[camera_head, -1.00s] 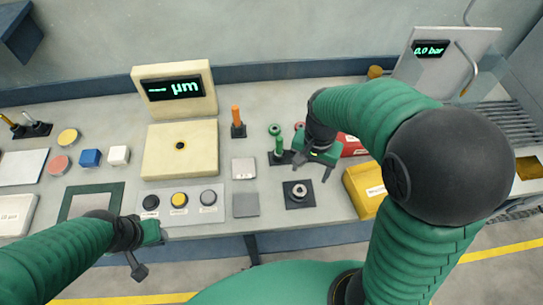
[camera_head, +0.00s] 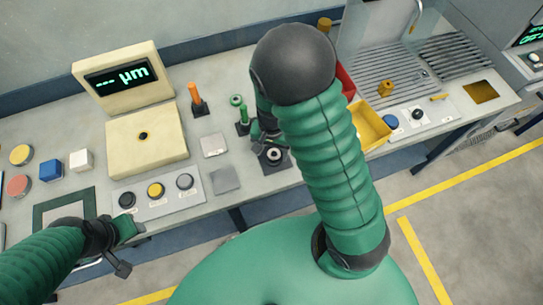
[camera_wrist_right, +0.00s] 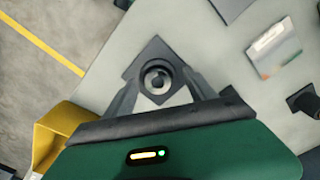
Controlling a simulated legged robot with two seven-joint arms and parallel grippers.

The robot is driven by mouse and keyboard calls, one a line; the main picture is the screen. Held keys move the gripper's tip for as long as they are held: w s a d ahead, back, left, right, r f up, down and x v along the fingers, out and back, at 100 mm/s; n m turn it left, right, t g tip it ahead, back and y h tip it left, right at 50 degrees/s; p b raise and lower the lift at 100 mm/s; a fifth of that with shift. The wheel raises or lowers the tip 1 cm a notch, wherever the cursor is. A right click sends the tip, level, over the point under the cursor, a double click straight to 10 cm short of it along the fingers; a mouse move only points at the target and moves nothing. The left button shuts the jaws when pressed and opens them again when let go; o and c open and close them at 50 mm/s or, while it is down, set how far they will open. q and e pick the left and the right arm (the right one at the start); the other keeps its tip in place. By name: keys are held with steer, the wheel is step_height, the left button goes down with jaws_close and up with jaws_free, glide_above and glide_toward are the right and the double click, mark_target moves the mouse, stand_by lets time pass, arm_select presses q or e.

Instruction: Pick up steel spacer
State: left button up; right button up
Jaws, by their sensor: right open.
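The steel spacer, a grey ring (camera_head: 274,155), sits on a black square pad (camera_head: 267,168) near the table's front edge. In the right wrist view the ring (camera_wrist_right: 156,78) shows between my finger tips, around a dark centre. My right gripper (camera_head: 265,140) is open above and just behind the pad, partly hidden by its own arm. In the wrist view its fingers (camera_wrist_right: 160,88) stand apart on either side of the ring; contact cannot be told. My left gripper (camera_head: 129,250) is open and empty in front of the table at the left.
A green ring on a post (camera_head: 240,108) stands close behind my right gripper. A yellow bin (camera_head: 372,127) is right of it. A grey square plate (camera_head: 224,180) and a button panel (camera_head: 170,190) lie left. An orange-handled tool (camera_head: 196,98) stands farther back.

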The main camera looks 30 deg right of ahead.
steer(key=shift+s+f, duration=0.1)
steer(key=shift+f, duration=0.5)
steer(key=shift+d+f, duration=0.2)
steer(key=shift+d, duration=0.05)
steer(key=shift+w+d+f, duration=0.15)
steer(key=shift+w+d, duration=0.15)
steer(key=shift+d, duration=0.15)
steer(key=shift+c, duration=0.5)
steer(key=shift+d, duration=0.15)
steer(key=shift+c, duration=2.4)
steer(key=shift+s+a, duration=0.1)
steer(key=shift+a, duration=0.4)
steer(key=c, duration=0.7)
jaws_close()
arm_select(q)
steer(key=shift+w+d, duration=0.1)
steer(key=shift+d, duration=0.55)
arm_select(e)
steer(key=shift+d, duration=0.2)
